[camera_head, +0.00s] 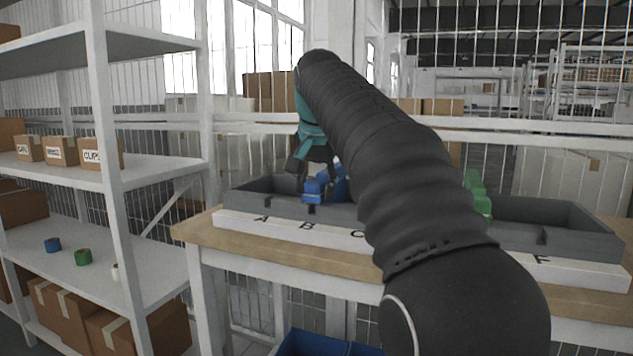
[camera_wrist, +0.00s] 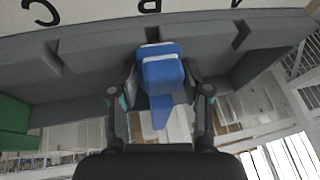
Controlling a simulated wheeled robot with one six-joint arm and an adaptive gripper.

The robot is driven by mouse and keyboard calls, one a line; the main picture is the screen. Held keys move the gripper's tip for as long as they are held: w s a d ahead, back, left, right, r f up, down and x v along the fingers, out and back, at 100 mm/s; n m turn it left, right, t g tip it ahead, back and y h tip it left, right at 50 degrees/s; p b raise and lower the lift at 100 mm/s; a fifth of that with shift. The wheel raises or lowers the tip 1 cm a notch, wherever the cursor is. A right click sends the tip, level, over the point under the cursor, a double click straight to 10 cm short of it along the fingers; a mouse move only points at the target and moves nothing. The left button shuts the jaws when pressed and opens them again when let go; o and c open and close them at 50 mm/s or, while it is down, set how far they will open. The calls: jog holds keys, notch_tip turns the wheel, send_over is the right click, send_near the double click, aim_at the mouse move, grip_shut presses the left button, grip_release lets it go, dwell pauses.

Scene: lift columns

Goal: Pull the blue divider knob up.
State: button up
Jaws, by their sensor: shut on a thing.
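The blue divider (camera_head: 340,186) stands across the grey tray near the letters B and C in the head view. Its blue knob (camera_head: 314,188) has a pale band and sits just below my gripper (camera_head: 312,168). In the wrist view the blue knob (camera_wrist: 163,73) is in the middle, with blue divider parts above and below it. The two dark fingers of my gripper (camera_wrist: 161,105) are at either side of it, shut on it. The fingertips are partly hidden, and I cannot tell how far the divider stands out of its slot.
The grey tray (camera_head: 262,203) lies on a wooden-topped table (camera_head: 205,233) behind a white lettered strip (camera_head: 375,238). A green divider (camera_head: 478,196) stands farther right. White shelves (camera_head: 150,170) with boxes are at the left. My arm hides the tray's middle.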

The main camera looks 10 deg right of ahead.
jog(key=shift+r, duration=0.2)
jog(key=shift+a+r+p, duration=0.1)
jog(key=shift+r+p, duration=0.8)
jog(key=shift+p, duration=0.25)
jog(key=shift+c, duration=0.6)
jog(key=shift+r+p, duration=0.25)
jog(key=shift+p, duration=0.05)
jog(key=shift+f, duration=0.1)
jog(key=o, duration=0.8)
jog(key=shift+o, duration=0.2)
jog(key=v, duration=0.9)
